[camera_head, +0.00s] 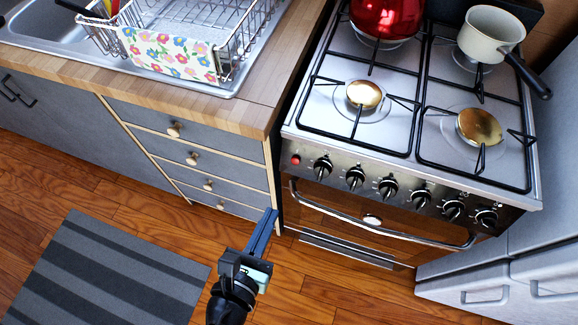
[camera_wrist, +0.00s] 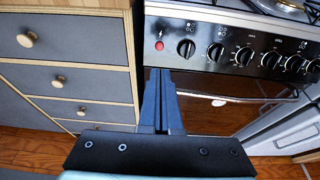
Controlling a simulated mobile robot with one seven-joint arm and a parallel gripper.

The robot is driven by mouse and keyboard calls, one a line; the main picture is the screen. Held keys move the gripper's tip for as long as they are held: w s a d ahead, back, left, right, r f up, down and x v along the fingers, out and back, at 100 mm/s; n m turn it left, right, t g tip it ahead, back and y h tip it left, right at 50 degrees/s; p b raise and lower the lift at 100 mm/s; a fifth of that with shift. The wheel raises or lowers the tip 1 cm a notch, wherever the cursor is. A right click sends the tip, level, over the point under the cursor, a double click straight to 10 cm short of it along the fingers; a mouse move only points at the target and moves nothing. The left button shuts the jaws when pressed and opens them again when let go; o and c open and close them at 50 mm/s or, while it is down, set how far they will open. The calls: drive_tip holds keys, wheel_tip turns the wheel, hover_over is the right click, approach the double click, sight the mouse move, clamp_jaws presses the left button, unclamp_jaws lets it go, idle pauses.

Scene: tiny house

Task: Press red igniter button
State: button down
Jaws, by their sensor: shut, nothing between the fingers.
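The red igniter button (camera_head: 295,160) is a small round button at the left end of the stove's front control panel (camera_head: 401,184), left of a row of black knobs. In the wrist view the red button (camera_wrist: 159,45) shows just above the fingertips. My gripper (camera_head: 270,214) is shut and empty, its blue fingers together. In the head view it is below and left of the button, in front of the drawers' right edge. In the wrist view its fingertips (camera_wrist: 159,73) point up toward the button, apart from it. The gap's depth is hard to tell.
The stove (camera_head: 410,134) carries a red kettle (camera_head: 386,16) and a cream saucepan (camera_head: 491,35). An oven handle (camera_head: 385,222) juts out below the knobs. Drawers (camera_head: 190,155) with round knobs stand to the left. A striped rug (camera_head: 105,270) lies on the wooden floor.

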sight(296, 160)
drive_tip(key=b+x, duration=0.1)
drive_tip(key=x, duration=1.2)
drive_tip(key=shift+w+f, duration=0.1)
drive_tip(key=shift+w, duration=0.25)
drive_tip(key=shift+w+d, duration=0.15)
drive_tip(key=shift+w, duration=0.05)
drive_tip(key=shift+w+d+p, duration=0.25)
drive_tip(key=shift+w+p, duration=0.05)
drive_tip(key=shift+w, duration=0.3)
